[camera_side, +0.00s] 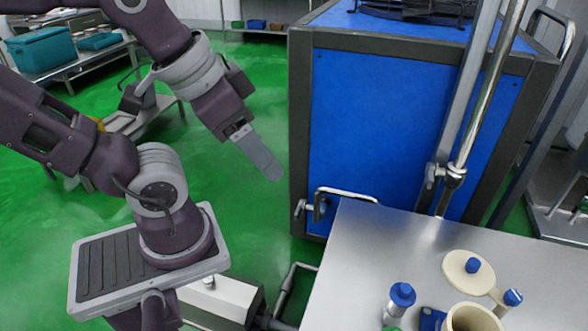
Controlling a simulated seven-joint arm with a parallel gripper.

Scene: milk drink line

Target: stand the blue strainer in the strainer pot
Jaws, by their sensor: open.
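My gripper (265,165) hangs over the green floor, left of the steel table and well away from the things on it. Its fingers point down and right, are seen nearly edge-on, and hold nothing that I can see. A cream pot (470,321) stands at the table's front edge, cut off by the bottom of the picture. A flat blue piece (432,321) lies just left of it, also cut off. I cannot tell whether this is the strainer, or whether the cream pot is the strainer pot.
On the steel table (385,235) are a round cream piece with a blue knob (463,279), a blue-capped container (400,300) and a small blue-topped item (512,297). A bent metal rail (345,191) and upright pipes border the table. A large blue cabinet (390,130) stands behind.

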